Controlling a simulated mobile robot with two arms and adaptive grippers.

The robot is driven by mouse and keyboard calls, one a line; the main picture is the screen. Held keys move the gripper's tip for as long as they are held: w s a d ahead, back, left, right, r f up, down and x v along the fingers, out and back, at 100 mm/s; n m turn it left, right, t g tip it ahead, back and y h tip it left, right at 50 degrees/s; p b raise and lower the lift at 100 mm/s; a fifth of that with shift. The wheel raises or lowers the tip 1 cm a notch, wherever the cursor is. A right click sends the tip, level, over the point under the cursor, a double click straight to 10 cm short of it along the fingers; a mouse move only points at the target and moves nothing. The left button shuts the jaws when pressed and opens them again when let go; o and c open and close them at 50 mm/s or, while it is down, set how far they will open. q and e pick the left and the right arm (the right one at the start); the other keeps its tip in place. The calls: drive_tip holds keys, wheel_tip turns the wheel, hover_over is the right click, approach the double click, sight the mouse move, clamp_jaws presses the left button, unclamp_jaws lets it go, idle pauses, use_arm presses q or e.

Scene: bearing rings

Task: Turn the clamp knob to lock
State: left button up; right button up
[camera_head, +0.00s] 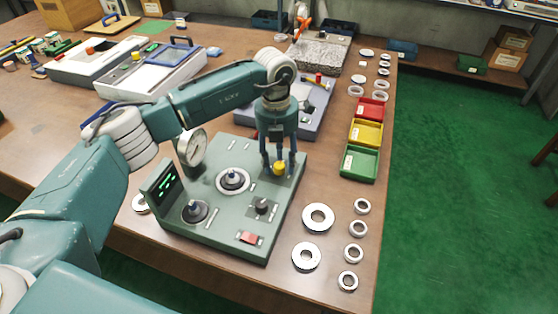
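A green test fixture (224,224) stands on the bench with a yellow knob (280,168) at its back right and a black knob (262,207) nearer its right edge. I cannot tell for sure which is the clamp knob. My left gripper (279,171) points straight down over the yellow knob. Its fingers stand apart on either side of the knob, with what looks like a gap. Whether they touch it is unclear. My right gripper is out of view.
The fixture also carries a dial gauge (190,147), a lit display (165,188), two ring seats and a red switch (250,238). Several loose rings lie to the right, near the bench edge. Red (371,108), yellow (366,132) and green (360,163) bins stand behind them.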

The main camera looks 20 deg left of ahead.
sight(278, 164)
use_arm(q)
drive_tip(key=shift+r, duration=0.15)
wheel_tip(278, 164, up, 12)
drive_tip(key=shift+a+f, duration=0.2)
idle(0.5)
